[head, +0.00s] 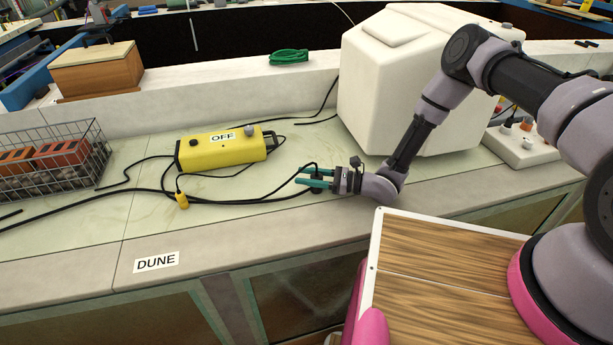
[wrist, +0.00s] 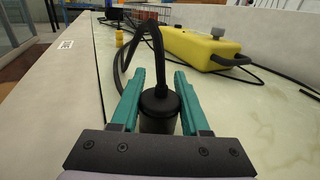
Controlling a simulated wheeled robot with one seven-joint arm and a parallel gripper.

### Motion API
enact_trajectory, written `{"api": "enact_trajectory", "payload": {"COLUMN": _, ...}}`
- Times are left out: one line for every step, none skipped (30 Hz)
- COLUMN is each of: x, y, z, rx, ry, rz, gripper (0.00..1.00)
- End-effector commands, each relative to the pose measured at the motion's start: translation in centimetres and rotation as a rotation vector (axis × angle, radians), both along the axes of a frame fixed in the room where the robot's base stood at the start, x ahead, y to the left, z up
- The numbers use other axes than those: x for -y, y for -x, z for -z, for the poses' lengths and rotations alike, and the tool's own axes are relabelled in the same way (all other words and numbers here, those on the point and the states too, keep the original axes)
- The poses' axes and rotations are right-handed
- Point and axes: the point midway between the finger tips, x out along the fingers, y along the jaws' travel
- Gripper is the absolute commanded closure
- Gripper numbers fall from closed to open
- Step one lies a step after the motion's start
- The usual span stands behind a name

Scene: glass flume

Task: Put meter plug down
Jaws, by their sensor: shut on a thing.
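My gripper (head: 316,178) has teal fingers and is low over the pale counter, in front of the white box. It is shut on a black plug (head: 317,184), which sits between the two fingers. In the wrist view the plug (wrist: 159,108) is a dark cylinder with a thick black cable rising from its top and bending away. It looks roughly upright. Whether its underside touches the counter is hidden.
A yellow box marked OFF (head: 222,149) lies left of my gripper, with black cables and a small yellow connector (head: 182,200) nearby. A big white box (head: 400,85) stands behind my arm. A wire basket (head: 55,165) is far left. The counter (head: 270,225) near the DUNE label is clear.

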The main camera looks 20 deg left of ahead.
Motion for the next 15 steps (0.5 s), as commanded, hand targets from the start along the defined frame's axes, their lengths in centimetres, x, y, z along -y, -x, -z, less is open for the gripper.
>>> {"api": "enact_trajectory", "payload": {"x": 0.0, "y": 0.0, "z": -0.1, "rx": 0.0, "ry": -0.001, "rz": 0.0, "gripper": 1.0}}
{"api": "enact_trajectory", "payload": {"x": 0.0, "y": 0.0, "z": -0.1, "rx": 0.0, "ry": -0.001, "rz": 0.0, "gripper": 1.0}}
{"api": "enact_trajectory", "payload": {"x": 0.0, "y": 0.0, "z": -0.1, "rx": 0.0, "ry": -0.001, "rz": 0.0, "gripper": 1.0}}
{"api": "enact_trajectory", "payload": {"x": 0.0, "y": 0.0, "z": 0.0, "rx": 0.0, "ry": -0.001, "rz": 0.0, "gripper": 1.0}}
{"api": "enact_trajectory", "payload": {"x": 0.0, "y": 0.0, "z": 0.0, "rx": 0.0, "ry": -0.001, "rz": 0.0, "gripper": 1.0}}
{"api": "enact_trajectory", "payload": {"x": 0.0, "y": 0.0, "z": 0.2, "rx": 0.0, "ry": 0.0, "rz": 0.0, "gripper": 1.0}}
{"api": "enact_trajectory", "payload": {"x": 0.0, "y": 0.0, "z": 0.2, "rx": 0.0, "ry": 0.0, "rz": 0.0, "gripper": 1.0}}
{"api": "enact_trajectory", "payload": {"x": 0.0, "y": 0.0, "z": 0.3, "rx": 0.0, "ry": 0.0, "rz": 0.0, "gripper": 1.0}}
{"api": "enact_trajectory", "payload": {"x": 0.0, "y": 0.0, "z": 0.5, "rx": 0.0, "ry": 0.0, "rz": 0.0, "gripper": 1.0}}
{"api": "enact_trajectory", "payload": {"x": 0.0, "y": 0.0, "z": 0.6, "rx": 0.0, "ry": 0.0, "rz": 0.0, "gripper": 1.0}}
{"api": "enact_trajectory", "payload": {"x": 0.0, "y": 0.0, "z": 0.7, "rx": 0.0, "ry": 0.0, "rz": 0.0, "gripper": 1.0}}
{"api": "enact_trajectory", "payload": {"x": 0.0, "y": 0.0, "z": 0.9, "rx": 0.0, "ry": 0.0, "rz": 0.0, "gripper": 1.0}}
{"api": "enact_trajectory", "payload": {"x": 0.0, "y": 0.0, "z": 1.0, "rx": 0.0, "ry": 0.0, "rz": 0.0, "gripper": 1.0}}
{"api": "enact_trajectory", "payload": {"x": 0.0, "y": 0.0, "z": 1.1, "rx": 0.0, "ry": 0.001, "rz": 0.0, "gripper": 1.0}}
{"api": "enact_trajectory", "payload": {"x": 0.0, "y": 0.1, "z": 1.3, "rx": -0.001, "ry": 0.001, "rz": 0.0, "gripper": 1.0}}
